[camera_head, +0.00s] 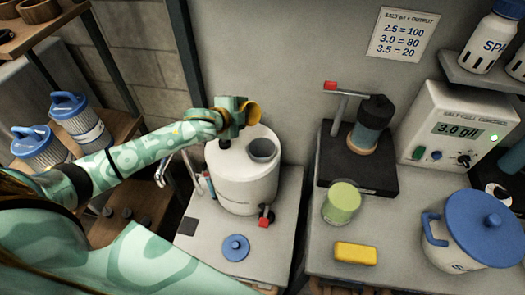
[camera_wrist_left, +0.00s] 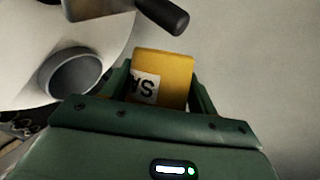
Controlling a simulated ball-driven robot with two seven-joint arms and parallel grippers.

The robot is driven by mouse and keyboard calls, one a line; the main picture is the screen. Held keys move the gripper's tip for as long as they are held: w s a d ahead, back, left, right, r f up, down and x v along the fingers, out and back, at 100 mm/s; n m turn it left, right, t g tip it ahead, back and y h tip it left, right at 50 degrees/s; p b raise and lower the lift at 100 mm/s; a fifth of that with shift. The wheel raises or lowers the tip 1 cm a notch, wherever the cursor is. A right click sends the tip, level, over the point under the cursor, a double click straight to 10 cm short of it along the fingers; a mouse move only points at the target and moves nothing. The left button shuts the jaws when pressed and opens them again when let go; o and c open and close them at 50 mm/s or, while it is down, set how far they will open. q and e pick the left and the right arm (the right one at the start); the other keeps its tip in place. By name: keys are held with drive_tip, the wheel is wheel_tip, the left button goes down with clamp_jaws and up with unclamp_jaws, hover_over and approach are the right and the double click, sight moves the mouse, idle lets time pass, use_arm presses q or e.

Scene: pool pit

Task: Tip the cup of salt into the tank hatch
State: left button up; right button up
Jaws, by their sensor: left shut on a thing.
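My left gripper (camera_head: 240,112) is shut on a yellow cup (camera_head: 253,114) and holds it above the back of the white tank. In the left wrist view the yellow cup (camera_wrist_left: 165,68) sits between the fingers, with part of a label reading "SA" upside down. Its contents cannot be seen. The white tank (camera_head: 240,185) stands on the left bench. Its round grey hatch (camera_head: 262,149) is open on top, just below and to the right of the gripper. The hatch also shows in the left wrist view (camera_wrist_left: 73,72), to the left of the cup. My right gripper is not in view.
A blue lid (camera_head: 236,247) lies on the bench before the tank. A valve with a red handle (camera_head: 265,218) juts from the tank's front. A green-lidded jar (camera_head: 342,202), yellow block (camera_head: 355,253) and blue-lidded tub (camera_head: 475,235) stand on the right counter.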

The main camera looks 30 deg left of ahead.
sight(246, 122)
use_arm(q)
drive_tip(key=shift+s+d+f+m+b, duration=0.1)
drive_tip(key=shift+d+f+m+b, duration=0.15)
drive_tip(key=shift+f+b, duration=0.4)
drive_tip(key=shift+y+b, duration=0.3)
drive_tip(key=shift+b, duration=0.25)
drive_tip(key=shift+a+r, duration=0.1)
drive_tip(key=shift+r, duration=0.05)
drive_tip(key=shift+s+d+f+m, duration=0.1)
drive_tip(key=shift+d+f+m, duration=0.1)
drive_tip(key=shift+m, duration=0.05)
drive_tip(key=shift+f+t, duration=0.3)
drive_tip(key=shift+f, duration=0.1)
drive_tip(key=shift+d+f+y+b, duration=0.1)
drive_tip(key=shift+d+y+b, duration=0.1)
drive_tip(key=shift+y+b, duration=0.15)
drive_tip(key=shift+f, duration=0.4)
drive_tip(key=shift+s+d+f+m+b, duration=0.1)
drive_tip(key=shift+d+f+m+b, duration=0.2)
drive_tip(key=shift+b, duration=0.1)
drive_tip(key=shift+f, duration=0.2)
drive_tip(key=shift+f+y, duration=0.15)
drive_tip(key=shift+y, duration=0.1)
drive_tip(key=shift+d, duration=0.1)
